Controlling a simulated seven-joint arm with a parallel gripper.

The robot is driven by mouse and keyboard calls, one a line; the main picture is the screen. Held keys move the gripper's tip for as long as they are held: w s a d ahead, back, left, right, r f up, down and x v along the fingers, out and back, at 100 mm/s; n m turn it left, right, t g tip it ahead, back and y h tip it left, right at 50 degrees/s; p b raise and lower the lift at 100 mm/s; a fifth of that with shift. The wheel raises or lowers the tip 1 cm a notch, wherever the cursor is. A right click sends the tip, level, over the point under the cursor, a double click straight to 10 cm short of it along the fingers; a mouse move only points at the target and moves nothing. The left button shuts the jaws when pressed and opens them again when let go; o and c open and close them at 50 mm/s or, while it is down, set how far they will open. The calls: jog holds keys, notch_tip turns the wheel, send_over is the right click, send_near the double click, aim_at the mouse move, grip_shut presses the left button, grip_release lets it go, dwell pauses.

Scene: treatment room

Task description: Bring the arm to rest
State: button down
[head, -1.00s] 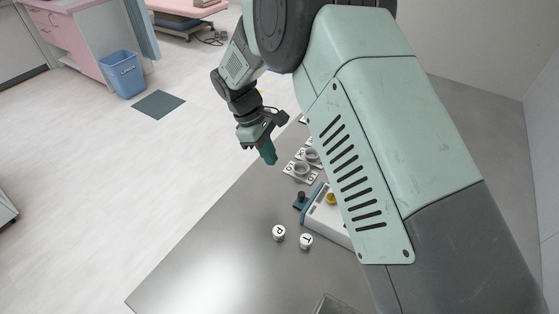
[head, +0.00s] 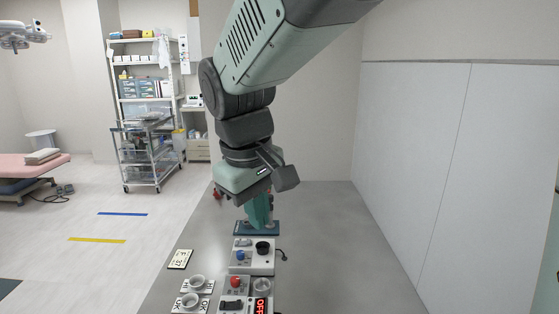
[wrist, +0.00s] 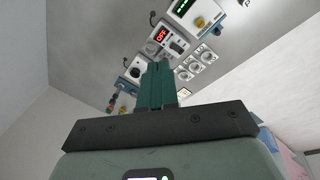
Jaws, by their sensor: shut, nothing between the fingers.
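My gripper (head: 259,212) hangs from the arm over the far part of the grey table (head: 330,240) in the head view. Its teal fingers point down and are together, with nothing seen between them. They appear in front of a flat teal plate (head: 243,229); I cannot tell whether they touch it. In the wrist view the closed fingers (wrist: 157,82) point toward the table, with the devices showing beyond them.
A box with a blue button and a black knob (head: 252,257) stands nearer than the gripper. The table's right side is clear; a wall (head: 410,150) stands beyond.

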jog(key=s+d+r+m+t, duration=0.3)
jog(key=s+d+m, duration=0.5)
jog(key=s+d, duration=0.6)
jog(key=shift+s+d+m+y, duration=0.35)
jog(key=shift+s+m+y, duration=0.05)
jog(key=shift+s, duration=0.35)
jog(key=shift+r, duration=0.15)
